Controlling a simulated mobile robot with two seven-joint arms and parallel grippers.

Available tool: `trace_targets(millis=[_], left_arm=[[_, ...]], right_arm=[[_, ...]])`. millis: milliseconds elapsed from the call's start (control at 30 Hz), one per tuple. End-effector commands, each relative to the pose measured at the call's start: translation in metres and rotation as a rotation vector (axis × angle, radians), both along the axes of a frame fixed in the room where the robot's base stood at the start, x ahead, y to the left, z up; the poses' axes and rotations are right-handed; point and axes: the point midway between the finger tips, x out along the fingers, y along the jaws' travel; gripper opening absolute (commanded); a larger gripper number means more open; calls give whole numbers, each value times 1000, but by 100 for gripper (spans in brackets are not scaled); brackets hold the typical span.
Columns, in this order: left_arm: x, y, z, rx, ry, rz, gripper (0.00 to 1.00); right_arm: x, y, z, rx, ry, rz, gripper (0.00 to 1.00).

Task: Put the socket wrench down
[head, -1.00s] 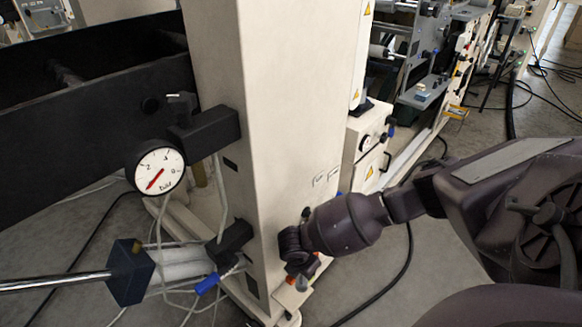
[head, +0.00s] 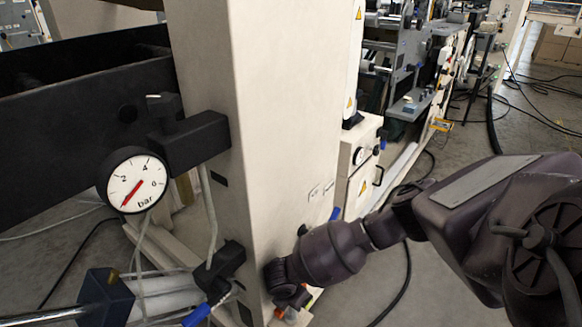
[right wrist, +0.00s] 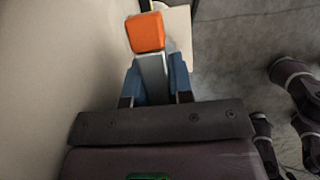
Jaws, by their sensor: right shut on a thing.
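My right gripper (right wrist: 154,75) has its blue fingers closed on a grey shaft (right wrist: 152,80) with an orange block-shaped end (right wrist: 146,32), which I take to be the socket wrench. The orange end points away from the gripper. The rest of the tool is hidden by the fingers and the gripper body. In the head view my right gripper (head: 288,300) is low, close against the right side of the cream column, and the tool can hardly be made out there. My left gripper is not in view.
The cream machine column (head: 270,130) stands right beside my right gripper. A pressure gauge (head: 136,182) and a dark block with a rod (head: 104,296) are at left. A cream ledge (right wrist: 178,28) lies beyond the orange end. Cables cross the floor at right.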

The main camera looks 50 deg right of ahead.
Motion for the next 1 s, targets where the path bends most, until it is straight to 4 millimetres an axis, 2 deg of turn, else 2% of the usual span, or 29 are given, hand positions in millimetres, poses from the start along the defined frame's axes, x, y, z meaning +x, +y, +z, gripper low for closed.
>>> trace_targets(millis=[733, 767, 800, 900, 1000], left_arm=[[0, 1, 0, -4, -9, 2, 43], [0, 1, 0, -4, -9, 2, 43], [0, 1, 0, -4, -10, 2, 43], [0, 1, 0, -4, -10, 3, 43], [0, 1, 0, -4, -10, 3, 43]], right_arm=[[1, 0, -11, 0, -1, -1, 0], [0, 0, -11, 0, 0, -1, 26], [0, 0, -11, 0, 0, -1, 32], [0, 0, -11, 0, 0, -1, 47], [0, 0, -11, 0, 0, -1, 47]])
